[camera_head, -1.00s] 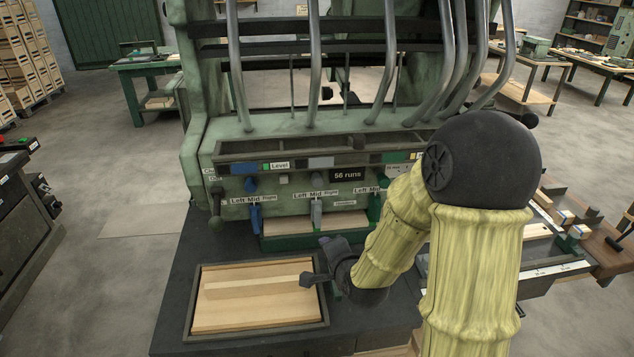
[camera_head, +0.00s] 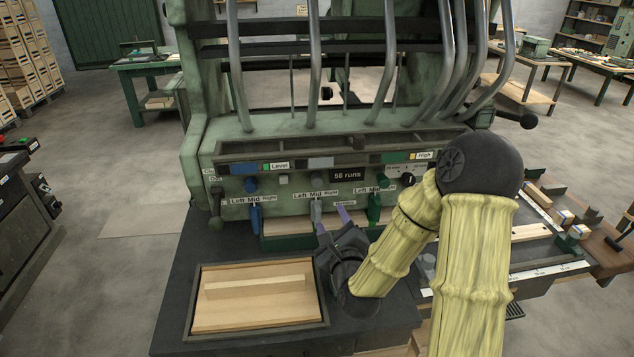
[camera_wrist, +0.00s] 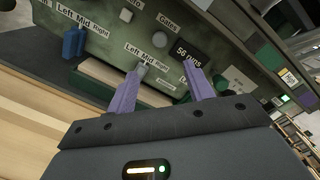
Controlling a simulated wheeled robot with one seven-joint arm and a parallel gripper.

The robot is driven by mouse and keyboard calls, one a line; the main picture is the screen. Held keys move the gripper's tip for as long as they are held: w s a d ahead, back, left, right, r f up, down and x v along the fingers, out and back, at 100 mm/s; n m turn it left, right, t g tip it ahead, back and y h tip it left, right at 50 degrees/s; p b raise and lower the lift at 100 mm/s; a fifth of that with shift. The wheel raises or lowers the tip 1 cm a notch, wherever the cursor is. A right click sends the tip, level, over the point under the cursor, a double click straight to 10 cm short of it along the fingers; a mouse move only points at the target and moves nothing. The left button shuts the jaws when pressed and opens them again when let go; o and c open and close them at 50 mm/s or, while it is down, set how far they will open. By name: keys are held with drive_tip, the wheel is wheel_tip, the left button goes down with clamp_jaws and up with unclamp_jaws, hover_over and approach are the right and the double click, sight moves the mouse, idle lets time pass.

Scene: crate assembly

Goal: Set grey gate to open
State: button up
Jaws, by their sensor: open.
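The grey gate lever (camera_head: 316,210) hangs on the front of the green machine, between a blue lever (camera_head: 255,216) and a green lever (camera_head: 374,207). It hangs roughly below the "Mid" of its Left–Mid–Right label. My gripper (camera_head: 331,219) is open and empty, its purple fingers pointing at the machine just in front of the grey lever. In the wrist view, the grey lever (camera_wrist: 141,69) shows near the tip of the left finger of my gripper (camera_wrist: 160,72). I cannot tell whether they touch. The blue lever (camera_wrist: 73,42) is further left there.
A dark-framed tray (camera_head: 188,315) with wooden boards lies in front, left of my gripper. A green-edged slot with a wooden strip (camera_head: 284,228) runs below the levers. A "56 runs" display (camera_head: 347,174) and several knobs sit above. A ruled side table (camera_head: 545,272) stands right.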

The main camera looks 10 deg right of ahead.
sight(318, 183)
drive_tip(key=w+p, duration=0.1)
drive_tip(key=w, duration=0.4)
drive_tip(key=w+p, duration=0.2)
drive_tip(key=w, duration=0.4)
drive_tip(key=w+a+p, duration=0.1)
drive_tip(key=w+p, duration=0.1)
drive_tip(key=w, duration=0.4)
